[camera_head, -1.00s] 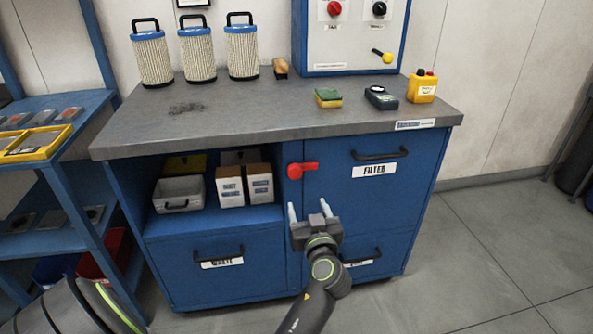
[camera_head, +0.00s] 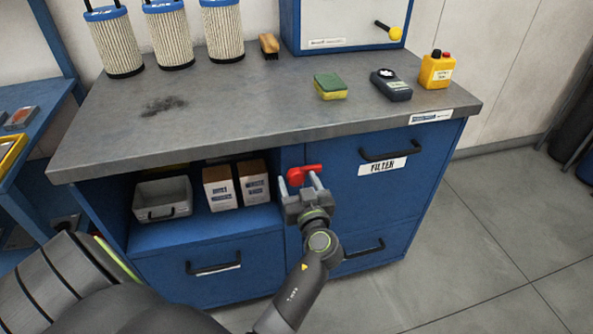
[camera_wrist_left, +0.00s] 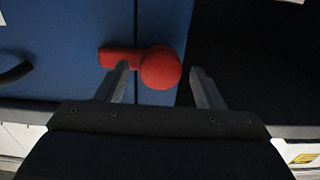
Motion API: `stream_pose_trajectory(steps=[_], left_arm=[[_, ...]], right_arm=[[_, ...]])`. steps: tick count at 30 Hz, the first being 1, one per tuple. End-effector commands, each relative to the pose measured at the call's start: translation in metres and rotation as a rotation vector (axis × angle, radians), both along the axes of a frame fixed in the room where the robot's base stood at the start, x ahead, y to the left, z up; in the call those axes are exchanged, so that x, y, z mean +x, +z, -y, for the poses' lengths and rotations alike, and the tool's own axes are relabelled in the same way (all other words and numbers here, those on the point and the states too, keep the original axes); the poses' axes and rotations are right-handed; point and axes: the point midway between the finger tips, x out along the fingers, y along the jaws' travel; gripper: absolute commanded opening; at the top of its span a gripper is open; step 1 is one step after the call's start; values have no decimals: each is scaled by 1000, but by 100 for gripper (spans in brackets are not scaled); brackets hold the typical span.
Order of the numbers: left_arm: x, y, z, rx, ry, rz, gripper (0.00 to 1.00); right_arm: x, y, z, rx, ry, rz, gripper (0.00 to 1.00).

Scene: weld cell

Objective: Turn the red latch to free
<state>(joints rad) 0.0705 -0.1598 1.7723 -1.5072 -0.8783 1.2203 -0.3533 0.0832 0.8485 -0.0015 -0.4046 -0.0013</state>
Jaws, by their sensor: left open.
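The red latch (camera_head: 303,173) is on the blue cabinet front, at the left edge of the FILTER door (camera_head: 345,195). Its lever points to the right in the head view. My left gripper (camera_head: 304,180) is open in front of the latch, with its two fingers reaching toward it. In the left wrist view the latch's round hub (camera_wrist_left: 160,68) lies between the open fingertips (camera_wrist_left: 160,78), and its lever runs left behind one finger. I cannot tell whether a finger touches it. My right gripper is not in view.
The grey worktop (camera_head: 240,105) overhangs the cabinet above the latch. An open shelf left of the latch holds a grey bin (camera_head: 163,198) and two small boxes (camera_head: 237,185). Drawer and door handles (camera_head: 390,151) stick out from the front.

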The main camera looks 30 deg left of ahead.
Motion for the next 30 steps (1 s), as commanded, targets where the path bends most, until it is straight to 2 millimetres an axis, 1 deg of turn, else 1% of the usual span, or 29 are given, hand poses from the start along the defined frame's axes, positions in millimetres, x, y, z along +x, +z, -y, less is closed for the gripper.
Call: stream_pose_trajectory(steps=[10,11,24,25,30], left_arm=[[-1,0,0,-1,1,0,62],[-1,0,0,-1,1,-1,59],[-1,0,0,-1,1,1,2],[-1,0,0,-1,1,1,0],[-1,0,-1,-2,1,4,0]], right_arm=[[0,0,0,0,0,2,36],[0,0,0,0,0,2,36],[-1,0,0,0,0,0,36],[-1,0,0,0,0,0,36],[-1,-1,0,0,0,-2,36]])
